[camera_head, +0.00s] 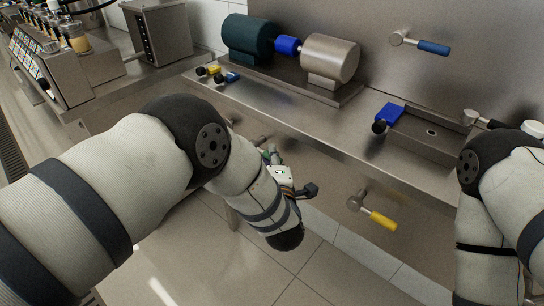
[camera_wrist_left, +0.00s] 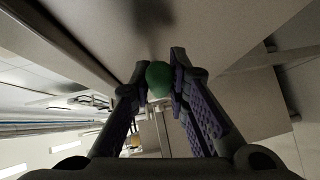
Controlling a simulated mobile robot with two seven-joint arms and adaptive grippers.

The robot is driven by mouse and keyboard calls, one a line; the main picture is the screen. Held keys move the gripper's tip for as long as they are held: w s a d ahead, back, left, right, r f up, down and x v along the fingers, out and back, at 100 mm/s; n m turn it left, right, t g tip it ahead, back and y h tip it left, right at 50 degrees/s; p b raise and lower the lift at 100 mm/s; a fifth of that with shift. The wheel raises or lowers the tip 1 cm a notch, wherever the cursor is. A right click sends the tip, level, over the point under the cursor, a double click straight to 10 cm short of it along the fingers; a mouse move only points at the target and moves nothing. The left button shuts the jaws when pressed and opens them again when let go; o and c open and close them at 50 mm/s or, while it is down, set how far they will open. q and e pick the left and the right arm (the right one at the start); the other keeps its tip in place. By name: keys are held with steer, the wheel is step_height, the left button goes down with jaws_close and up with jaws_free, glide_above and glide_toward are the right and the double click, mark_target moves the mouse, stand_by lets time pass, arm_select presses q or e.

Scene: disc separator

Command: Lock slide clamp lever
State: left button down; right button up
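My left gripper (camera_head: 272,158) is low in front of the steel bench, in the middle of the head view, mostly hidden by its own wrist. In the left wrist view its two fingers (camera_wrist_left: 159,80) stand on both sides of a green rounded knob (camera_wrist_left: 157,76), which fills the gap and appears to touch both. Only a small bit of green shows at the gripper in the head view; the rest of that lever is hidden. My right arm is at the right edge; its gripper is out of view.
The steel bench (camera_head: 290,110) carries a dark green and steel motor unit (camera_head: 330,58). A yellow-handled lever (camera_head: 376,217) sticks out of the front panel right of my left gripper. A blue-handled lever (camera_head: 430,47) is on the back wall. Open floor lies below.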

arm_select(q)
steer(key=shift+r, duration=0.1)
arm_select(e)
steer(key=shift+w+r, duration=0.1)
